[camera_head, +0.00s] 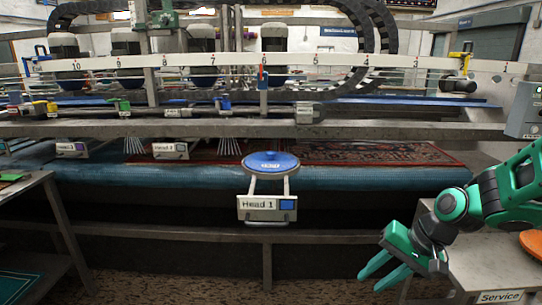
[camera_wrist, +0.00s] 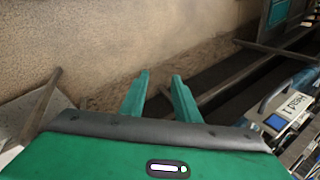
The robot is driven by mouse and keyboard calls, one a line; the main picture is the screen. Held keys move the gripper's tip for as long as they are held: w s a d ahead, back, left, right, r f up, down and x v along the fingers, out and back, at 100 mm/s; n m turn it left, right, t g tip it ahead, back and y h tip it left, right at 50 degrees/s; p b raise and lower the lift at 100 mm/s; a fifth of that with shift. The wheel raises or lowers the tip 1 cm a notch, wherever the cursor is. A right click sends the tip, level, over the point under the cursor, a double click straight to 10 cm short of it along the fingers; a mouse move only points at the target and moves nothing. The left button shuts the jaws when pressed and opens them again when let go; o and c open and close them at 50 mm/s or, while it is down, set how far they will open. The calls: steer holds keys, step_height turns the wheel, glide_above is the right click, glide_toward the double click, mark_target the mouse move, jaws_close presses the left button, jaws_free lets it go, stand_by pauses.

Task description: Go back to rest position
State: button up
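My gripper (camera_head: 383,268) is in the lower right of the head view, left of the grey service table and in front of the machine. Its green fingers also show in the wrist view (camera_wrist: 155,85), spread apart with nothing between them but floor and a rail behind. The gripper is open and empty, and points down and to the left in the head view. My arm reaches in from the right edge.
A Head 1 unit (camera_head: 265,208) with a blue disc (camera_head: 270,161) stands at the machine's front edge, left of my gripper. A service table (camera_head: 480,270) with an orange disc (camera_head: 533,243) is at lower right. Another table (camera_head: 25,185) stands left. Floor between is clear.

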steer(key=s+d+r+g+h, duration=0.1)
steer(key=s+d+r+h, duration=0.1)
steer(key=s+d, duration=0.6)
steer(key=s+d+r+m+g+h, duration=0.1)
steer(key=s+d+r+h, duration=0.1)
steer(key=s+d+r, duration=0.2)
steer(key=s+d, duration=0.3)
steer(key=s, duration=0.5)
steer(key=shift+d+g+h, duration=0.3)
steer(key=shift+d, duration=0.1)
steer(key=shift+r, duration=0.1)
steer(key=shift+w+f, duration=0.25)
steer(key=shift+w, duration=0.35)
